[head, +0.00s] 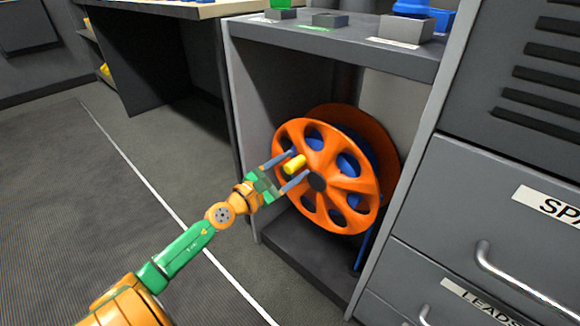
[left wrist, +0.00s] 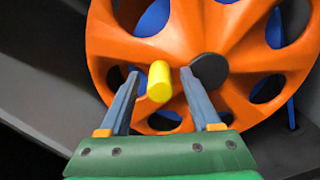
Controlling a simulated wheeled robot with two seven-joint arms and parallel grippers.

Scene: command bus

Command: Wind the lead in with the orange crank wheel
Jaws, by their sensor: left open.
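The orange crank wheel (head: 336,206) stands upright in an open bay of the grey cabinet, with a dark hub at its middle. It fills much of the left wrist view (left wrist: 240,28). A yellow handle (head: 293,164) sticks out from its face, left of the hub. Blue lead (head: 352,162) shows through the wheel's holes, and a strand hangs below at the right. My left gripper (head: 293,165) is open, its fingers on either side of the yellow handle (left wrist: 159,82). I cannot tell whether either finger touches it. My right gripper is not in view.
The bay's side wall (head: 260,110) is left of the wheel, and a shelf (head: 335,40) with small bins is above. Grey drawers (head: 480,230) with handles stand close at the right. A desk (head: 160,50) is at back left. The floor at left is clear.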

